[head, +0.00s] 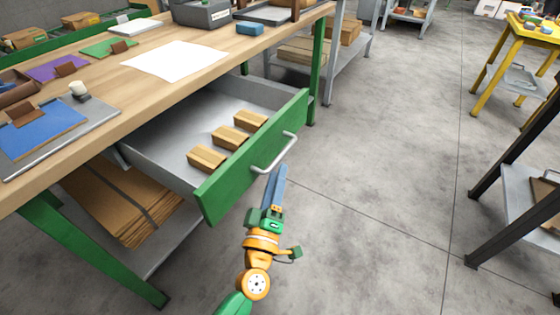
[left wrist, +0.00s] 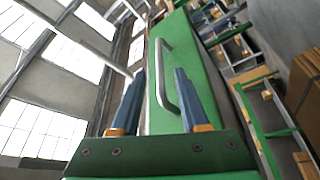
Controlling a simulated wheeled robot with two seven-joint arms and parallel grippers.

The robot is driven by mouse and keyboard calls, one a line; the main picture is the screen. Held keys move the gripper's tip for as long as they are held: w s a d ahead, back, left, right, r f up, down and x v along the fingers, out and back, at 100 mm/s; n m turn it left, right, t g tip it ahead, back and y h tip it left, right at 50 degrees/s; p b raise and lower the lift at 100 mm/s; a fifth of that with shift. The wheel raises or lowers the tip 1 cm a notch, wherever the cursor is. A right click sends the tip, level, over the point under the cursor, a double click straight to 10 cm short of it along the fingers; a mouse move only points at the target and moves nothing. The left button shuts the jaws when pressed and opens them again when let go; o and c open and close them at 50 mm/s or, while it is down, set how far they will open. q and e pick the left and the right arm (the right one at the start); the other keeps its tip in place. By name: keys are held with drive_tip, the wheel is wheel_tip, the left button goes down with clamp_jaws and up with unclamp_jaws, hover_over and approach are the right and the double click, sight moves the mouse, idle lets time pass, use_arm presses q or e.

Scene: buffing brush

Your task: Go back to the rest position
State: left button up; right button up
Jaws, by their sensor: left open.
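My left gripper (head: 277,178) is in front of the open drawer, with its blue fingertips close below the drawer's metal handle (head: 276,155). In the left wrist view the left gripper (left wrist: 160,80) is open, its two blue fingers apart and nothing held. The handle (left wrist: 165,75) shows between the fingers in that view, on the green drawer front (left wrist: 185,60). I cannot tell whether a finger touches it. The drawer (head: 232,177) is pulled out from under the workbench. My right gripper is in neither view.
Three wooden blocks (head: 230,137) lie in the drawer. Cardboard (head: 120,200) lies on the shelf below.

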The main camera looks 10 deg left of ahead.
use_arm(q)
drive_tip(key=shift+s, duration=0.2)
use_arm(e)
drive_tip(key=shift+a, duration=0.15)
